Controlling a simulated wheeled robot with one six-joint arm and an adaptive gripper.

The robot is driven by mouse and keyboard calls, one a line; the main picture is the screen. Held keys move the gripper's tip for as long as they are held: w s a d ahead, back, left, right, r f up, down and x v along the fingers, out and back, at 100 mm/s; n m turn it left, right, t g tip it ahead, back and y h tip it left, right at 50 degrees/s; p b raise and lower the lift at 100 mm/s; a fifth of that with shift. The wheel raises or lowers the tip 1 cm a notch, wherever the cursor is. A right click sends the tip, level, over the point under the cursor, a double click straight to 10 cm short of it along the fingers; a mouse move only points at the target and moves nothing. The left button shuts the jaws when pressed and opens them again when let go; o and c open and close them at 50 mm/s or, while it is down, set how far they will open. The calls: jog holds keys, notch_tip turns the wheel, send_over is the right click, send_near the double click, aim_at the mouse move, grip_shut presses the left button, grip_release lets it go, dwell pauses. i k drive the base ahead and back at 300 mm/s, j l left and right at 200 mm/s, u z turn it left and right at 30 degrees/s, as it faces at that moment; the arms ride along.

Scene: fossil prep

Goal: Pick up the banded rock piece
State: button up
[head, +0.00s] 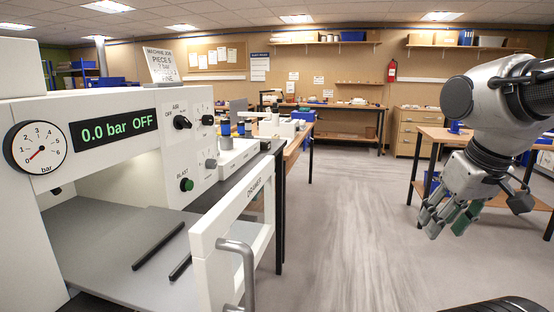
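I cannot make out a banded rock piece in the head view. My gripper (447,222) hangs at the right, pointing down, in the air over the floor. Its grey fingers look spread apart, and the one on the right shows a green part. I see no rock between them. The white machine (100,108) at the left has a display reading 0.0 bar OFF, a gauge near zero and a green button. A white front panel with a grey handle (240,262) stands out from it. Two dark strips lie on the grey surface (110,235) inside.
A sign (161,65) stands on the machine; its small text is hard to read. Benches with small items stand behind the machine and along the back wall. A wooden table (432,134) and drawer unit (409,120) stand at the right. The middle floor (345,220) is clear.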

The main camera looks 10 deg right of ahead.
aim_at(265, 144)
jog(key=i+l+u, duration=0.25)
jog(key=i+l, duration=0.2)
jog(key=i+l+u, duration=0.25)
jog(key=i+l, duration=0.3)
jog(key=i, duration=0.2)
jog(key=i+l+u, duration=0.3)
jog(key=i+l, duration=0.4)
jog(key=i+l+u, duration=0.25)
jog(key=i+l, duration=0.35)
jog(key=l, duration=0.25)
